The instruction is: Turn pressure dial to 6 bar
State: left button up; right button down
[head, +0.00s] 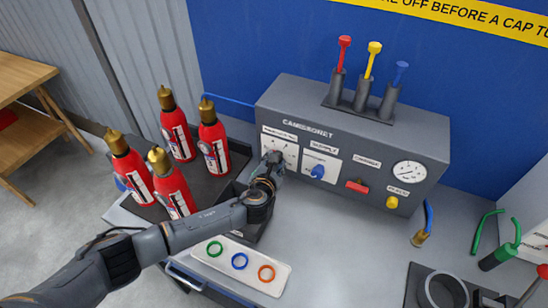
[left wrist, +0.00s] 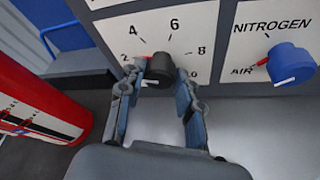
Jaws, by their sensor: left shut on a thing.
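The pressure dial is a black knob (left wrist: 160,68) on a white plate marked with numbers from 2 up past 8. In the left wrist view its red pointer sits at its upper left, between the 2 and the 4 as far as I can tell. My left gripper (left wrist: 158,80) is shut on the knob, one finger on each side. In the head view the left gripper (head: 272,162) reaches the lower part of the dial plate (head: 281,144) and hides the knob. My right gripper is not in view.
The blue nitrogen/air knob (left wrist: 291,63) sits just right of the dial. The grey cabinet (head: 350,125) also has a red switch (head: 357,186), a yellow button (head: 392,202) and a gauge (head: 408,172). Several red extinguishers (head: 213,140) stand left. A ring tray (head: 220,262) lies in front.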

pick_arm(q)
jog(key=shift+d+m+t+y+p, duration=0.1)
jog(key=shift+m+t+y+p, duration=0.3)
jog(key=shift+m, duration=0.4)
jog(key=o, duration=1.1)
jog(key=shift+o, duration=0.2)
jog(key=shift+s, duration=0.15)
jog(key=v, duration=1.2)
